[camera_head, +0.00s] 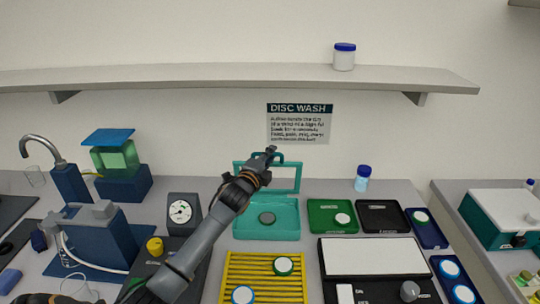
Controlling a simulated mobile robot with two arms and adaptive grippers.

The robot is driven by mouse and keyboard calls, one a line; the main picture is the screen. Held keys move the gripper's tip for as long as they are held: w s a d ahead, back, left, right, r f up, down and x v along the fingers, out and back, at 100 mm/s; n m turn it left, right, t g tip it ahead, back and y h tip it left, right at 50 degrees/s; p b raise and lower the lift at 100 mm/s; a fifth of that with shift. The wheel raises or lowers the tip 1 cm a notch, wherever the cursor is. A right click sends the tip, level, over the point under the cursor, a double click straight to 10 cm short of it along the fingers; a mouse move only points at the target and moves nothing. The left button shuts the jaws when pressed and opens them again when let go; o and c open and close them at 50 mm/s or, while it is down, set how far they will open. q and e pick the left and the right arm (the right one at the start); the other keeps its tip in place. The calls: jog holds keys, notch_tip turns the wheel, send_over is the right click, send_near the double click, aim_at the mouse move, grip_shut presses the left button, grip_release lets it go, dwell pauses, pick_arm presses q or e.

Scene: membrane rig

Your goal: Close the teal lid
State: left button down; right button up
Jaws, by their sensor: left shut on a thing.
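The teal lid (299,178) stands raised, close to upright, at the back edge of the teal tray (285,228). It is a teal frame around a pale pane, with a handle along its top. A grey disc (267,218) lies in the tray. My left gripper (270,154) is at the top of the lid, shut on its handle. My left arm reaches in from the lower left and hides the lid's left part and some of the tray. My right gripper is not in view.
A green tray (320,223) and a black tray (370,228) stand right of the teal tray. A yellow slatted rack (264,270) with discs is in front. A dial gauge (181,212) stands to the left. A blue-capped bottle (362,183) stands behind at right.

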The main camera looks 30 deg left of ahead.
pick_arm(q)
jog(key=shift+f, duration=0.1)
jog(key=s+d+f+t+b, duration=0.1)
jog(key=s+d+f+b, duration=0.2)
jog(key=s+f+b, duration=0.1)
jog(key=s+d+f+m+t+b, duration=0.1)
jog(key=s+d+f+b, duration=0.2)
jog(key=s+f+b, duration=0.2)
jog(key=shift+s+d+f+t+b, duration=0.2)
jog(key=shift+s+d+t+b, duration=0.2)
jog(key=shift+s+b, duration=1.05)
jog(key=shift+w+b, duration=0.45)
jog(key=c, duration=1.7)
grip_release()
jog(key=shift+o, duration=0.2)
jog(key=v, duration=1.2)
